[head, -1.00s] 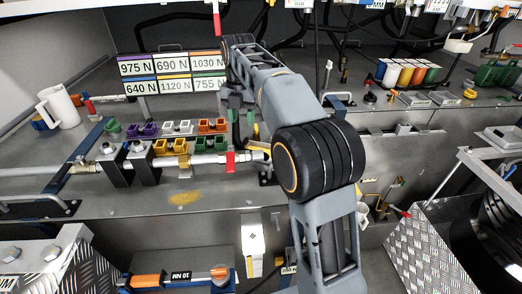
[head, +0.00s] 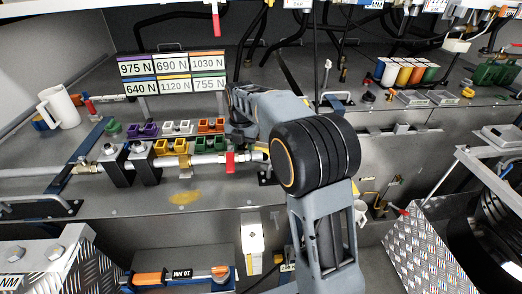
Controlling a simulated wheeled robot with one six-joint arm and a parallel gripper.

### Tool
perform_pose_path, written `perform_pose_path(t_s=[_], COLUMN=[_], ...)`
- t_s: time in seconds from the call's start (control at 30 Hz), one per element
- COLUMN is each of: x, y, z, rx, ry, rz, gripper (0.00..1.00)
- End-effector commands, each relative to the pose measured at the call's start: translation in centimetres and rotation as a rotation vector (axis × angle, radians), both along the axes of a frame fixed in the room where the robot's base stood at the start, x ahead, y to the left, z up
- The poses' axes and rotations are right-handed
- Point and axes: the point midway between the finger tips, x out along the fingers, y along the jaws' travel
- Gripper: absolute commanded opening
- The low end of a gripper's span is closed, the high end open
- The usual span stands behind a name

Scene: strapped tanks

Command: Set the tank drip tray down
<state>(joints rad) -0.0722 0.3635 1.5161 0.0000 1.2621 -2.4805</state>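My arm rises from the bottom middle, bends at a black ringed elbow and reaches back over the bench. Its far end, with my gripper (head: 240,118), is small and dark beside the coloured blocks, left of the elbow. I cannot make out the fingers or anything between them. I cannot pick out a tank drip tray for certain; my forearm and elbow hide part of the bench behind them.
A label board (head: 172,73) with force values stands behind the coloured blocks (head: 170,146). A clamped pipe (head: 205,160) with a red valve handle (head: 230,161) crosses in front. A white mug (head: 58,107) stands left; coloured cylinders (head: 408,72) stand back right.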

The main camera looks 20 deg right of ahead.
Motion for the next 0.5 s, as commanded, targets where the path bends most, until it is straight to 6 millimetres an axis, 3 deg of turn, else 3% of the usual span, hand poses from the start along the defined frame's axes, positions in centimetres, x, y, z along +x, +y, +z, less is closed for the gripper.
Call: perform_pose_path(t_s=[0.27, 0.5], x=[0.01, 0.0], y=[0.01, 0.01], z=[-0.3, -0.27], rx=[0.0, 0.0], ry=[0.0, 0.0], rz=[0.0, 0.0], gripper=[0.43, 0.21])
